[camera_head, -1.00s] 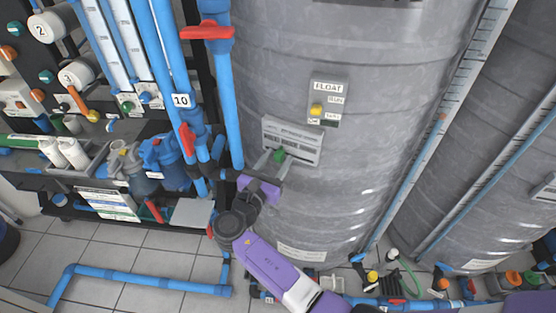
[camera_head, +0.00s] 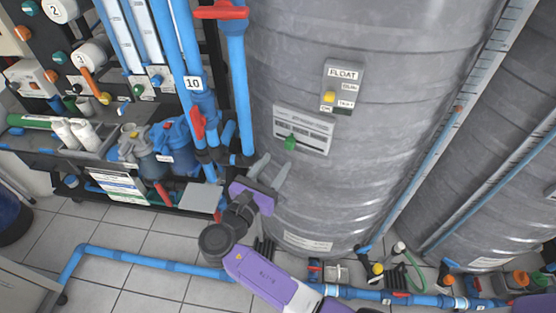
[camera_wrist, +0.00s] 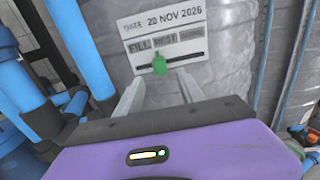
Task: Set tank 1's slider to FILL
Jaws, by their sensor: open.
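A grey tank (camera_head: 375,130) carries a pale slider panel (camera_head: 318,133) with a green knob (camera_head: 290,142) toward its left part. In the wrist view the panel (camera_wrist: 190,72) reads FILL and REST, with a third label too blurred to read. The green knob (camera_wrist: 159,63) sits on the dark slot near the line between FILL and REST; I cannot tell its exact setting. My gripper (camera_head: 276,162) is open and empty, just below and apart from the knob. In the wrist view its fingertips (camera_wrist: 160,79) stand either side below the knob.
A FLOAT switch box (camera_head: 343,87) with a yellow knob sits above the panel. Blue pipes (camera_head: 236,90) with red handles rise close to the left. A floor pipe (camera_head: 150,261) runs below. A second tank (camera_head: 505,180) stands right.

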